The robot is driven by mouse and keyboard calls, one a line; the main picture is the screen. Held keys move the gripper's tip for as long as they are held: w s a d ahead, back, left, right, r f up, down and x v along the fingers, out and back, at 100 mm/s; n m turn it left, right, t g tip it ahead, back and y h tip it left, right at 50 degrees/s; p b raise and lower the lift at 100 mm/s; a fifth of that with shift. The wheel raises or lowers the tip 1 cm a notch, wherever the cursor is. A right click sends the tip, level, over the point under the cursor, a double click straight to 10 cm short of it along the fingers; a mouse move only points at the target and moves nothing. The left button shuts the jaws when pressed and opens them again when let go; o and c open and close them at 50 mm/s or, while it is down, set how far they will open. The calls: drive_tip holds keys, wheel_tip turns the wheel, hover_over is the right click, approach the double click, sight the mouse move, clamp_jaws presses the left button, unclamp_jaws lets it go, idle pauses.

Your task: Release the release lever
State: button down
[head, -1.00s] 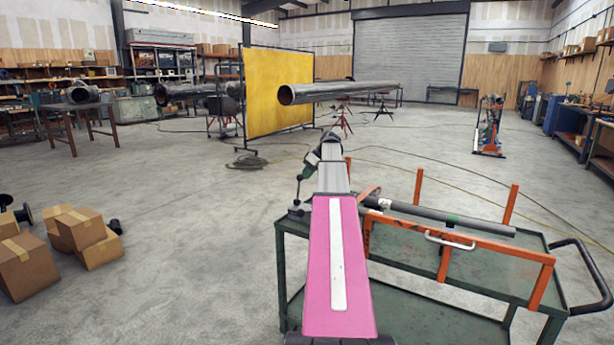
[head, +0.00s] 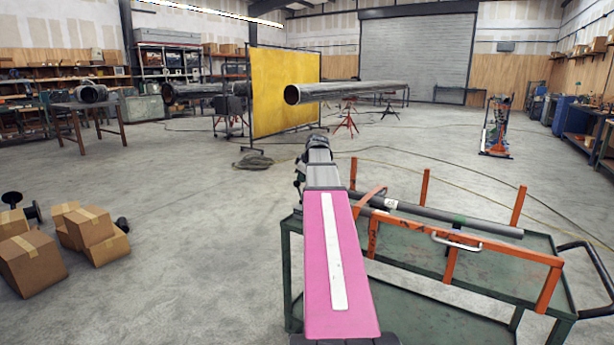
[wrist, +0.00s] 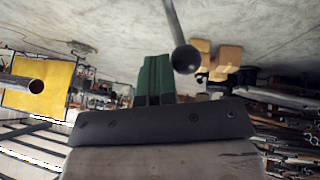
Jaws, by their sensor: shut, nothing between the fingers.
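In the wrist view a thin metal rod with a black ball knob (wrist: 185,58) hangs in from the top edge. It looks like the release lever; its base is out of that view. My gripper (wrist: 155,60) has green fingers, closed together and empty. The knob shows just right of the fingertips; I cannot tell whether they touch. In the head view my arm stretches forward over the left end of the green cart (head: 440,312), and its end hides the fingers and the lever.
An orange rack (head: 480,248) on the cart holds a long grey pipe (head: 440,214). Cardboard boxes (head: 32,262) lie on the floor at left.

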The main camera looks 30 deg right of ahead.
sight(298, 183)
drive_tip(key=s+a+h, duration=0.1)
drive_tip(key=s+a+f+t+h, duration=0.1)
drive_tip(key=a, duration=0.1)
drive_tip(key=shift+n, duration=0.4)
drive_tip(key=shift+s+a+f, duration=0.15)
drive_tip(key=shift+a+f, duration=0.2)
drive_tip(key=shift+a, duration=0.1)
drive_tip(key=shift+s+a+f, duration=0.1)
